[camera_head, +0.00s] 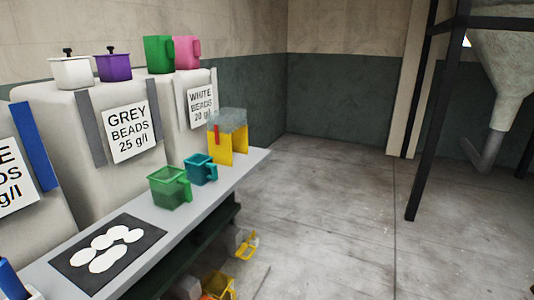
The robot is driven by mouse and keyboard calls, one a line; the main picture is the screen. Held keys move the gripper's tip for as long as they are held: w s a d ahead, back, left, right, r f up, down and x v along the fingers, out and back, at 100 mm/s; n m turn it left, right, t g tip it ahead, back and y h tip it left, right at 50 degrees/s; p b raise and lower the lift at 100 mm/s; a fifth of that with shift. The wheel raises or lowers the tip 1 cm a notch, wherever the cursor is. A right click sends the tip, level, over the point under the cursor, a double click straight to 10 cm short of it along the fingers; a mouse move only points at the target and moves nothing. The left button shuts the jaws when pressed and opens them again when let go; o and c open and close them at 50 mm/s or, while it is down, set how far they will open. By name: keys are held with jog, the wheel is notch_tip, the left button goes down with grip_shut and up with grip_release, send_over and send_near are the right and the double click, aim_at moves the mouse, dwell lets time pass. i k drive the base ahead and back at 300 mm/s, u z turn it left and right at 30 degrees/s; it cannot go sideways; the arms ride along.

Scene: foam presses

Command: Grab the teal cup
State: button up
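The teal cup (200,170) stands upright on the grey bench, in the head view left of centre. Its handle is on its right side. A larger green cup (167,189) stands just in front of it and to the left, close beside it. My gripper is not in view.
A yellow and clear container (228,137) stands on the bench behind the teal cup. A black mat with white discs (108,245) lies nearer on the bench (253,158). White bins with bead labels (130,131) line the back, with several pots on top. The floor at right is clear.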

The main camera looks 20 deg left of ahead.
aim_at(200, 168)
jog(key=i, duration=1.4)
jog(key=u, duration=1)
jog(key=i, duration=0.9)
jog(key=u, duration=1.05)
jog(key=i, duration=0.35)
jog(key=u, duration=0.25)
